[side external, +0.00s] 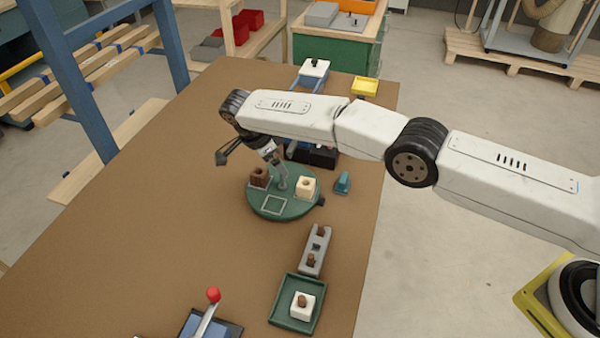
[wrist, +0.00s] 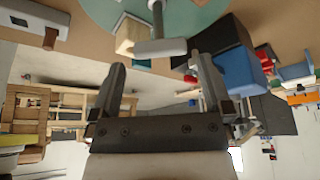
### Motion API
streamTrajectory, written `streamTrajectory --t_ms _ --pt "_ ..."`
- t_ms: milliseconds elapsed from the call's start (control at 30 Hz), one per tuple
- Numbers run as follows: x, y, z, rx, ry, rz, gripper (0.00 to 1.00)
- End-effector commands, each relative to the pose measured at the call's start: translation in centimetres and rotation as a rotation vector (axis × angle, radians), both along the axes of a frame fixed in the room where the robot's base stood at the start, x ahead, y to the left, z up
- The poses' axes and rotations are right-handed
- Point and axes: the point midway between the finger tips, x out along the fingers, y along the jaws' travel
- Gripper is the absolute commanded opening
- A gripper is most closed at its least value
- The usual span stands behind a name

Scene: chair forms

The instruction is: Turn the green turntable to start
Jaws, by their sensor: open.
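The green turntable (side external: 285,213) lies on the brown table. On it are a dark brown block with a hole (side external: 259,176), a cream block with a hole (side external: 306,187), an empty pale square outline (side external: 273,204) and a grey central post. A small dark tab (side external: 321,201) is on its right rim. A teal marker (side external: 342,183) stands on the table just right of the disc. My gripper (wrist: 158,64) is open and empty in the wrist view, with the turntable (wrist: 100,10), the cream block (wrist: 128,34) and a grey bar beyond its fingers. In the side view its fingertips are hard to make out.
Nearer the camera are a grey holder (side external: 315,250) with brown pegs, a green tray (side external: 275,313) with a white block, and a red-knobbed lever (side external: 213,295). A black box (side external: 322,157) sits behind the turntable. The table's left side is clear.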

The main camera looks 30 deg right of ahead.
Motion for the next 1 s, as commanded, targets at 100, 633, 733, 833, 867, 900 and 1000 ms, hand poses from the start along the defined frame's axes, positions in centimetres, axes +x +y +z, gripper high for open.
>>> streamTrajectory --t_ms 100,633,733,833,867,900,1000 --pt "0.0 0.4 0.7 0.000 -0.001 0.000 1.00" --pt "0.0 1.1 4.2 0.001 -0.001 -0.001 1.00" --pt "0.0 1.1 5.3 0.001 -0.002 0.000 1.00" --pt "0.0 1.1 6.8 0.001 -0.003 -0.001 1.00" --pt "0.0 1.1 7.3 0.001 -0.003 -0.001 1.00" --pt "0.0 1.1 7.7 0.001 -0.003 -0.001 1.00" --pt "0.0 1.1 8.5 0.001 -0.003 -0.001 1.00"
